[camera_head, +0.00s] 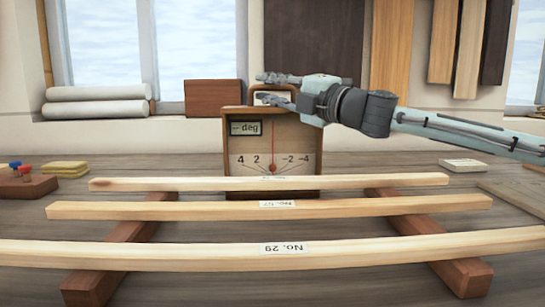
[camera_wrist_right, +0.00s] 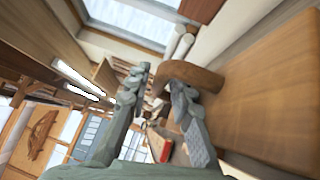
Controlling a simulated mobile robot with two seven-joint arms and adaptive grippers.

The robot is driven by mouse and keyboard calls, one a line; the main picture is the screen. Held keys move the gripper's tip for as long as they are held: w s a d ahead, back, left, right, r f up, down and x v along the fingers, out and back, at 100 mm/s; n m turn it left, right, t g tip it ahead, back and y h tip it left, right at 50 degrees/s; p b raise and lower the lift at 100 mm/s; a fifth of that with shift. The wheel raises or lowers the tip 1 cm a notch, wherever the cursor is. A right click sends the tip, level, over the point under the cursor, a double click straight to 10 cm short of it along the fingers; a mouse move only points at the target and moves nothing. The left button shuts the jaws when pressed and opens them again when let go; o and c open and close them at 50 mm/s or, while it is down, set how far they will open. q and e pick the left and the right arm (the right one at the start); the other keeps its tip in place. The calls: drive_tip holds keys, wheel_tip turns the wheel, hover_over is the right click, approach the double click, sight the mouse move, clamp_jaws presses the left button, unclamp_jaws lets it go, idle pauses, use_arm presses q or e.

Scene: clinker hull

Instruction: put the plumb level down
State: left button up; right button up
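The plumb level (camera_head: 289,145) is a wooden box with a white dial, a red needle and a small "deg" window. It stands upright on the bench at the middle, behind the wooden strips, which hide part of its lower front. My right gripper (camera_head: 264,89) is at its top handle, coming in from the right. The fingers are apart, one above the handle bar and one at the handle opening. In the right wrist view, the curved handle (camera_wrist_right: 190,74) is by the right finger of my gripper (camera_wrist_right: 160,95), with a gap to the left finger. My left gripper is not in view.
Several pale strips, the nearest labelled No. 29 (camera_head: 400,250), lie across two red-brown bearers (camera_head: 125,243) in front of the level. A red-brown block (camera_head: 213,98) and white rolls (camera_head: 95,101) are behind. Pegs on a wooden block (camera_head: 25,186) stand at left.

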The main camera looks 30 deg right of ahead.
clamp_jaws()
idle(0.4)
